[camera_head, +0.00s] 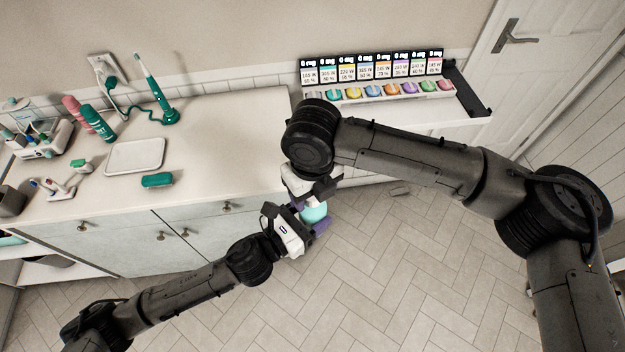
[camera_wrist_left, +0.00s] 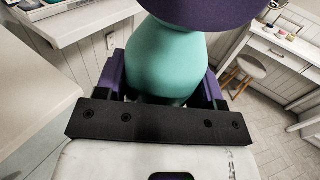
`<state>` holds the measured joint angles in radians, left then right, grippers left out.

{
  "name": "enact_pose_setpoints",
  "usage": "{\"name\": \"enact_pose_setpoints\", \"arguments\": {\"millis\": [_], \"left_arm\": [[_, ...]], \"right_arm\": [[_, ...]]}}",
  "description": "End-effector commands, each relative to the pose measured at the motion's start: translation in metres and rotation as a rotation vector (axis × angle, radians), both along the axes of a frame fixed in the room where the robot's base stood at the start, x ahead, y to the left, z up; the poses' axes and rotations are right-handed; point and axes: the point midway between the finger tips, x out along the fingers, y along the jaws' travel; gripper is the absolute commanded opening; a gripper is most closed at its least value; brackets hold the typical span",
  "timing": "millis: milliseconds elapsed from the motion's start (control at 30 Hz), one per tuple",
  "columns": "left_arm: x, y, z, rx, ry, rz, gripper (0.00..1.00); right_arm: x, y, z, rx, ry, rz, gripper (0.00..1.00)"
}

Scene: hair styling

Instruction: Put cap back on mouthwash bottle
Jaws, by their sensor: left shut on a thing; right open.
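The teal mouthwash bottle (camera_head: 314,214) is held above the floor, in front of the counter. My left gripper (camera_head: 310,220) is shut on it, with purple finger pads at its sides. In the left wrist view the bottle's body (camera_wrist_left: 168,60) fills the middle between the pads. A dark purple rounded piece (camera_wrist_left: 210,12), apparently the cap, covers the bottle's top at the upper edge. I cannot tell whether it is seated or just above. My right gripper (camera_head: 314,187) is open directly over the bottle's top and hides the cap in the head view.
The counter (camera_head: 230,125) behind holds a white tray (camera_head: 135,155), a teal case (camera_head: 157,180), an electric toothbrush (camera_head: 155,90) and toiletries at left. A rack of coloured pods (camera_head: 378,92) stands at the back right. Open tiled floor (camera_head: 400,280) lies in front.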

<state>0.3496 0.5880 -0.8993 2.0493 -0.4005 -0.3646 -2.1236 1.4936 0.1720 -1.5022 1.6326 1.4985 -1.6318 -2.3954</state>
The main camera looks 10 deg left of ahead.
Motion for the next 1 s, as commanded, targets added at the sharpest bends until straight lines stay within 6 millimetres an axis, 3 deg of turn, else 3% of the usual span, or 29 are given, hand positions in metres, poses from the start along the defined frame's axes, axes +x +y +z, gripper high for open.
{"name": "enact_pose_setpoints", "arguments": {"millis": [433, 900, 1000], "left_arm": [[0.0001, -0.0001, 0.0009, -0.001, -0.002, 0.000, 0.00], [0.0001, -0.0001, 0.0009, -0.001, -0.002, 0.000, 0.00], [0.0001, -0.0001, 0.0009, -0.001, -0.002, 0.000, 0.00]], "right_arm": [[0.0002, -0.0001, -0.0056, 0.001, -0.001, 0.000, 0.59], [0.0003, -0.0002, -0.0054, 0.001, -0.001, -0.001, 0.14], [0.0003, -0.0002, -0.0054, 0.001, -0.001, -0.004, 0.10]]}}
